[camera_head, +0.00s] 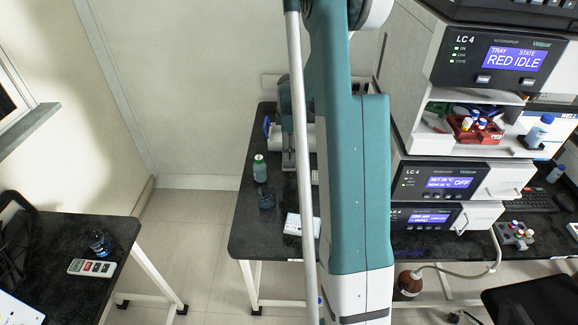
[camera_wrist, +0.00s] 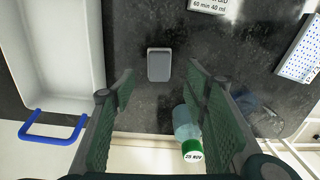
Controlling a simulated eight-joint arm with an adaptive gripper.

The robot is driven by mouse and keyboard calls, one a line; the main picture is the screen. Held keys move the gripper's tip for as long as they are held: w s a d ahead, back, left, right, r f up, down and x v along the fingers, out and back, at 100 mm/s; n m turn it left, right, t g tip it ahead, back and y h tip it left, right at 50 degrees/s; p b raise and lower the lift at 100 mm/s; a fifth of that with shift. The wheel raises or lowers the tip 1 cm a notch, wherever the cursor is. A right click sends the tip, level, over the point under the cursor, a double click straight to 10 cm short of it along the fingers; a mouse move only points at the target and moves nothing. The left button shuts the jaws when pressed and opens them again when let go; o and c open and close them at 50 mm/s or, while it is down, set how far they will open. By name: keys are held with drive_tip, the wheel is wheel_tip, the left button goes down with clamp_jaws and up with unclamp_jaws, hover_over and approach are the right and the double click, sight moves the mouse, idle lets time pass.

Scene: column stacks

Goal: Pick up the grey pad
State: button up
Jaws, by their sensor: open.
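My gripper (camera_wrist: 160,74) is open, with one green-padded finger on each side of the view. The pad appears between and slightly beyond the fingertips, and nothing is held. I cannot tell how high the fingers are above the bench. In the head view I cannot make out the pad, and my arm covers part of the bench there.
A white tray (camera_wrist: 92,50) with a blue handle (camera_wrist: 53,138) lies left of the pad. A white rack (camera_wrist: 303,55) is at the right. Bench around the pad is clear.

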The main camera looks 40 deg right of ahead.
sight(289, 163)
drive_tip(key=shift+f, duration=0.1)
drive_tip(key=shift+f, duration=1.2)
drive_tip(key=shift+f, duration=0.1)
drive_tip(key=shift+f+b, duration=0.85)
drive_tip(key=shift+f, duration=1.65)
drive_tip(key=shift+c, duration=0.7)
drive_tip(key=c, duration=0.8)
